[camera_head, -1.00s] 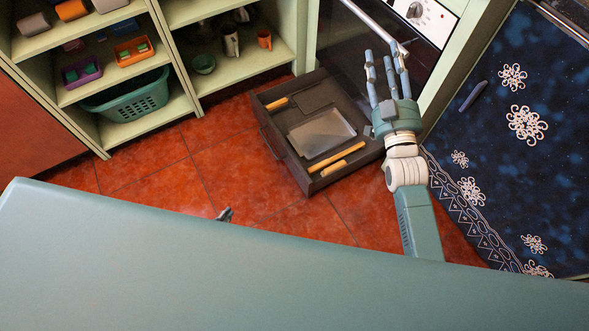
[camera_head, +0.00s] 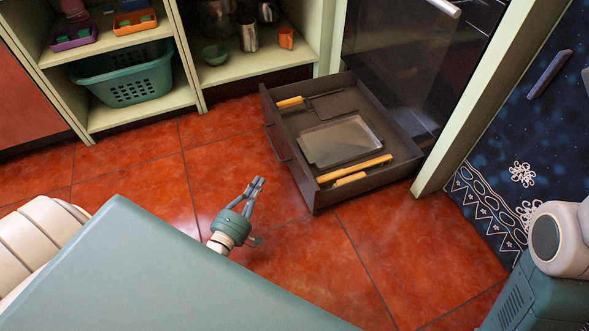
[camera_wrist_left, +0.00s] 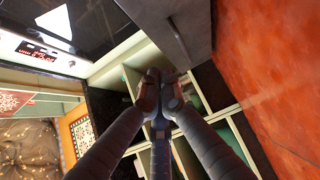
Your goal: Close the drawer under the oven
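The drawer under the oven (camera_head: 290,160) is pulled out over the floor in the head view. It holds a grey tray and several utensils with yellow handles. The oven (camera_head: 400,60) is behind it, with a dark glass door. My left gripper (camera_head: 256,186) is in front of the drawer, to the left of its front panel and apart from it, with its fingers together and empty. In the left wrist view the left gripper's fingertips (camera_wrist_left: 160,82) meet near the drawer's grey panel (camera_wrist_left: 180,28). My right forearm shows at the lower right; its gripper is out of view.
Open shelves (camera_head: 250,68) with a teal basket (camera_head: 125,85), cups and small trays stand at the left and back. A blue patterned surface (camera_head: 505,130) is at the right. The red tiled floor (camera_head: 310,260) in front of the drawer is clear.

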